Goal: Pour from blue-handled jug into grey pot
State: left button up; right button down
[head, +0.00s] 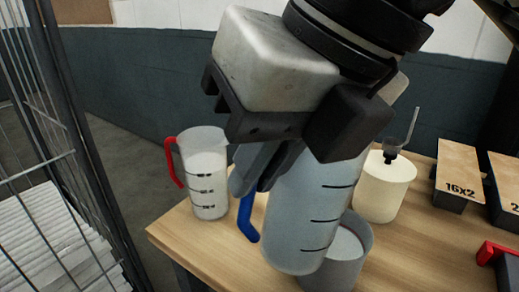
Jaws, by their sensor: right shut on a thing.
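The blue-handled jug (308,215) is translucent with dark level marks. Its blue handle (247,217) is on its left side. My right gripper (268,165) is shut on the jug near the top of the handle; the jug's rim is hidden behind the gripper. The jug looks close to upright. The grey pot (349,263) stands on the table just behind and right of the jug's lower part, partly hidden by it, with pale contents showing inside. I cannot tell whether jug and pot touch. My left gripper is not in view.
A red-handled jug (207,179) with white contents stands at the table's (195,240) left corner. A cream pump bottle (384,187) stands behind the pot. Boxes (459,170) lie at the right, near a red-and-black object (496,256). A wire cage (75,130) stands left.

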jog(key=shift+f+h, duration=0.2)
jog(key=shift+h, duration=0.1)
jog(key=shift+r, duration=0.15)
notch_tip(320, 180, up, 3)
jog(key=shift+f+p, duration=0.15)
jog(key=shift+p, duration=0.4)
